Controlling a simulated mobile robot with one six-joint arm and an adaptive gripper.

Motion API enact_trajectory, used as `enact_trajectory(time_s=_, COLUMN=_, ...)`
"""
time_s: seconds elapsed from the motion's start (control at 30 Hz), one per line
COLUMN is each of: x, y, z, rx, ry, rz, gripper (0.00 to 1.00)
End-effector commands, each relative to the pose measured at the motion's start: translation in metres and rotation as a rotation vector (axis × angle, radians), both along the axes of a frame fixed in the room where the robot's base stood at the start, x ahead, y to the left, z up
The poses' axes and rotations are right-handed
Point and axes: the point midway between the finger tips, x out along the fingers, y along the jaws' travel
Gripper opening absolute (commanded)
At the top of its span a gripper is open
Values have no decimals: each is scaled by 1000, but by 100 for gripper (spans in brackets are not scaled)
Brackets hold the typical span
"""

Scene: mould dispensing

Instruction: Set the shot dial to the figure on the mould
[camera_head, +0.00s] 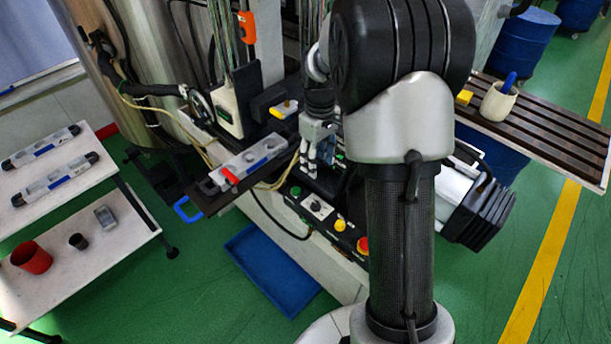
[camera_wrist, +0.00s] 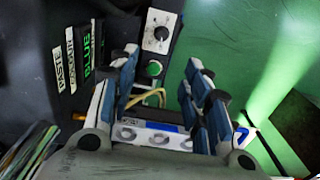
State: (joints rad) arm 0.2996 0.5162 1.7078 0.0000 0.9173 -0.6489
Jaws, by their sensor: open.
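The shot dial appears to be the black knob on a white plate (camera_wrist: 160,34), at the top of the wrist view. Its pointer's figure is too small to read. In the head view it is on the front control panel (camera_head: 317,207). A grey mould with a blue label (camera_head: 252,160) lies on the dispenser's shelf; it also shows between and behind the fingers in the wrist view (camera_wrist: 150,136). I cannot read a figure on it. My gripper (camera_wrist: 163,65) is open and empty, its fingers pointing toward the panel, apart from the dial. It also shows in the head view (camera_head: 319,160).
A green button (camera_wrist: 153,69) sits beside the dial. The panel also has a yellow knob (camera_head: 340,225) and a red button (camera_head: 362,245). A lit green display (camera_wrist: 95,58) is left of the dial. More moulds (camera_head: 55,182) lie on a side table; a blue tray (camera_head: 270,272) is on the floor.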

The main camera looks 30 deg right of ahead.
Motion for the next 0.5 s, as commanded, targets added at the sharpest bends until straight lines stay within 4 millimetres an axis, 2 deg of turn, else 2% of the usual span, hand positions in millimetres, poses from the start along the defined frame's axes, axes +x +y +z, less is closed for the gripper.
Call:
enact_trajectory(time_s=0.17, x=-1, y=0, z=-25, rx=1, ry=5, rz=0, gripper=44)
enact_trajectory(time_s=0.5, x=-1, y=1, z=-100, rx=1, ry=5, rz=-1, gripper=44)
